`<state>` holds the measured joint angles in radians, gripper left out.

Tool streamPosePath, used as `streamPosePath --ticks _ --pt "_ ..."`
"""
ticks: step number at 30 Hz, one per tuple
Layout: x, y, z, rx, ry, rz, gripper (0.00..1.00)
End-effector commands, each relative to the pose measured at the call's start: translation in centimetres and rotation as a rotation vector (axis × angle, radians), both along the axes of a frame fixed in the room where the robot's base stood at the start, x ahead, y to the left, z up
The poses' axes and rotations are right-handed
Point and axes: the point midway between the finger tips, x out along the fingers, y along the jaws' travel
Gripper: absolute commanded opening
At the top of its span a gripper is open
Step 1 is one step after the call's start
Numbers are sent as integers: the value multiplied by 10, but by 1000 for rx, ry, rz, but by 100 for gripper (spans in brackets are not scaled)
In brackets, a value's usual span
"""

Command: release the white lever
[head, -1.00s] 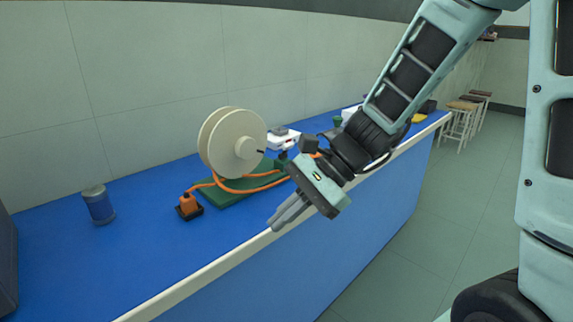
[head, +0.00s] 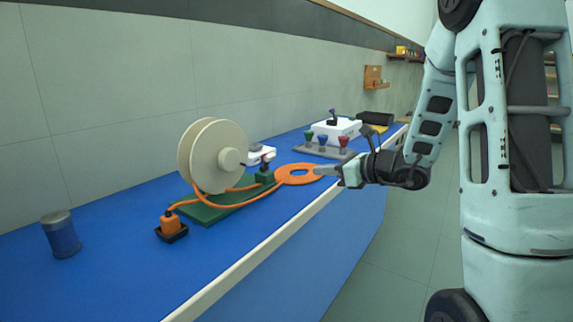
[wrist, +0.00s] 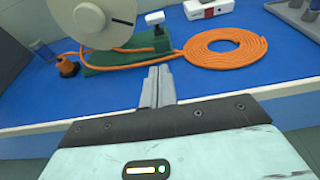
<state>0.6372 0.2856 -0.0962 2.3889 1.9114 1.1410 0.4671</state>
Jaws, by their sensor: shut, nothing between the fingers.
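In the wrist view a small white piece (wrist: 155,18), which looks like the white lever, shows above a dark green block (wrist: 160,38) beside the cream reel (wrist: 97,20). In the head view the same block (head: 265,177) stands at the right end of the green base, but I cannot clearly separate the white lever from the white device behind it. My gripper (head: 318,171) is shut and empty, by the right side of the orange coil. In the wrist view its fingers (wrist: 159,72) point toward the block, apart from it.
Orange hose runs from the orange plug (head: 170,223) along the green base (head: 205,212) to the flat orange coil (head: 283,179). A white device (head: 261,153) lies behind. A grey rack (head: 322,151) with coloured funnels stands farther right. A blue can (head: 61,236) stands left.

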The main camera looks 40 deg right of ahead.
Motion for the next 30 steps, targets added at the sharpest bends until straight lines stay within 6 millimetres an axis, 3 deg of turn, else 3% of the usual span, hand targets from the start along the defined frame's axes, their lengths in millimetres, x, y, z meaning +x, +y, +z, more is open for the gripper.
streamPosePath --ticks 5,18,22,30 --pt "14 6 -5 -1 2 4 0" --pt "93 36 -27 1 1 6 0" --pt "109 41 -13 -1 -2 5 0" --pt "123 45 -5 0 0 2 0"
